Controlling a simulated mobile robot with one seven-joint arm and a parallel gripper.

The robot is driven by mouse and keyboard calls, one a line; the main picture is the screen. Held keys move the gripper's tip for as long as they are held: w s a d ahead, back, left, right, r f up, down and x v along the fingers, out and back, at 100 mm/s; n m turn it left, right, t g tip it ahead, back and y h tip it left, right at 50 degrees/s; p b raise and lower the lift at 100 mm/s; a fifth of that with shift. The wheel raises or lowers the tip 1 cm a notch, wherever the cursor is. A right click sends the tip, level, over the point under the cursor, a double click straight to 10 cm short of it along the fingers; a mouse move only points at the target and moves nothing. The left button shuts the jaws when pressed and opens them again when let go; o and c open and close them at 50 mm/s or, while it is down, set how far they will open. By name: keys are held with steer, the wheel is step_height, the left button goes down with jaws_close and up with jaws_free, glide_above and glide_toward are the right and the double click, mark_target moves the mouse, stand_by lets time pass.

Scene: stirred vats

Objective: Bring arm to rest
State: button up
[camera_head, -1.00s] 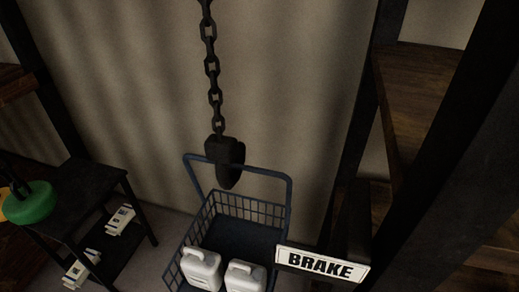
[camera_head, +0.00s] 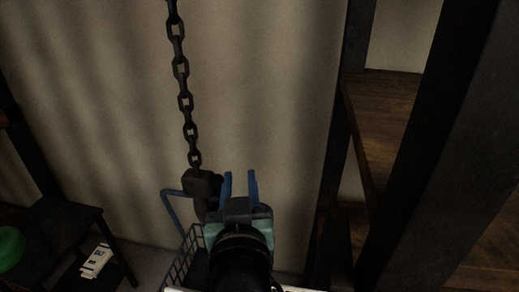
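My gripper (camera_head: 238,186) is in the lower middle of the head view, at the end of my dark arm. Its two blue fingers point up and stand apart, with nothing seen between them. It shows just right of the dark hook block (camera_head: 201,185) that hangs on a chain (camera_head: 184,100). I cannot tell whether gripper and block touch. My arm hides most of the cart and what stands in it.
A blue wire cart (camera_head: 190,246) stands behind my arm. Wooden shelves (camera_head: 390,110) with dark posts (camera_head: 445,140) stand close on the right.

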steer(key=s+d+r+t, duration=0.1)
steer(key=s+r+t, duration=0.2)
steer(key=r, duration=0.7)
steer(key=s+d+r+m+t, duration=0.1)
steer(key=s+r+t, duration=0.3)
steer(key=r, duration=0.7)
steer(key=s+d+r+t+h, duration=0.1)
steer(key=s+r+t, duration=0.2)
steer(key=s+r, duration=0.3)
step_height(320, 180, up, 4)
steer(key=shift+r, duration=0.25)
